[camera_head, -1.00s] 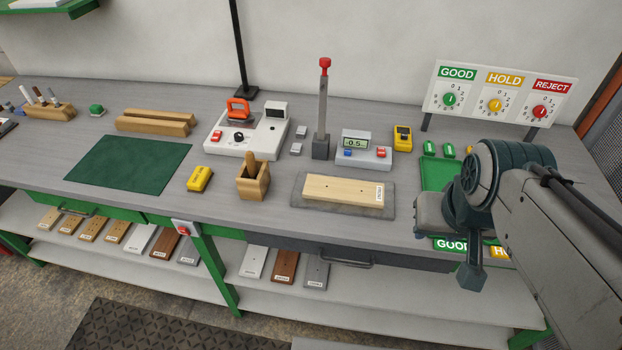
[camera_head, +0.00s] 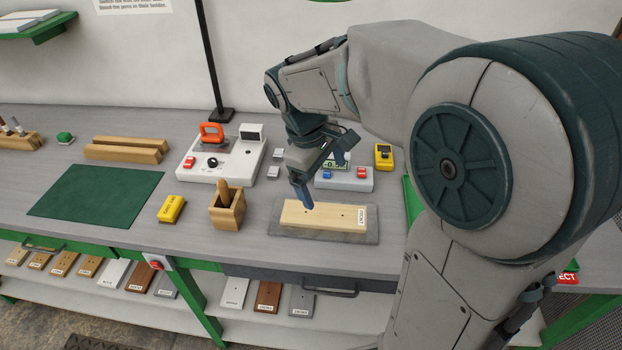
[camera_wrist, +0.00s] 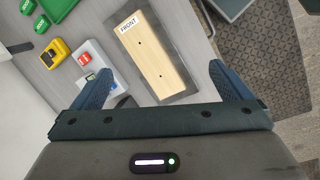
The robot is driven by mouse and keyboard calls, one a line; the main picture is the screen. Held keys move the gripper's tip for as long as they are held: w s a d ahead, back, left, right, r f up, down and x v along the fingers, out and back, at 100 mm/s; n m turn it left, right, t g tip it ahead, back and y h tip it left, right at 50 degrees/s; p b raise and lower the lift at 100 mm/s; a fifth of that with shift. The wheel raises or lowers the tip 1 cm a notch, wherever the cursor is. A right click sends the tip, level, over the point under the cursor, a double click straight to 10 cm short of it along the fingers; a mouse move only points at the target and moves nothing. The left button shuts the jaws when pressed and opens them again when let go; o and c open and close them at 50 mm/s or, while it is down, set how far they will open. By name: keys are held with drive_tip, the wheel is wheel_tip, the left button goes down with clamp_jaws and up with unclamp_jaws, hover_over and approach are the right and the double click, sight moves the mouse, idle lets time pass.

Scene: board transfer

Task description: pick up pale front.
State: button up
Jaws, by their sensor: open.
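The pale front (camera_head: 322,217) is a light wooden board with small dark holes and a white label reading FRONT at its right end. It lies flat on a grey mat (camera_head: 371,237) on the workbench. The front also shows in the wrist view (camera_wrist: 155,62), between and beyond my gripper's fingers. My gripper (camera_head: 325,175) is above the board's left part, near the device with the display. It is open and empty, with its two blue fingers spread apart in the wrist view (camera_wrist: 160,85). A clear gap between fingertips and board cannot be judged exactly.
A grey device (camera_head: 343,180) with red and blue buttons stands behind the board, beside a yellow meter (camera_head: 383,157). A wooden holder (camera_head: 227,209) and a yellow block (camera_head: 171,209) are to the left. The green mat (camera_head: 95,197) is bare. Several boards lie on the lower shelf.

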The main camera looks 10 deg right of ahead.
drive_tip(key=w+a+f+n+g+h, duration=0.1)
drive_tip(key=w+a+f+n+g, duration=0.15)
drive_tip(key=w+f+n, duration=0.4)
approach(323, 213)
drive_tip(key=shift+s+d+f+m+t, duration=0.25)
drive_tip(key=shift+s+f, duration=0.15)
drive_tip(key=shift+f, duration=0.2)
drive_tip(key=shift+s+d+f+m+t, duration=0.2)
drive_tip(key=shift+s+f, duration=0.25)
drive_tip(key=shift+f, duration=0.1)
drive_tip(key=shift+w+p+x, duration=0.1)
drive_tip(key=shift+p+x, duration=0.3)
drive_tip(key=shift+x, duration=0.95)
drive_tip(key=shift+w+p+x, duration=0.15)
drive_tip(key=shift+p+x, duration=0.25)
drive_tip(key=shift+x, duration=0.95)
drive_tip(key=shift+c, duration=0.4)
drive_tip(key=c, duration=1.2)
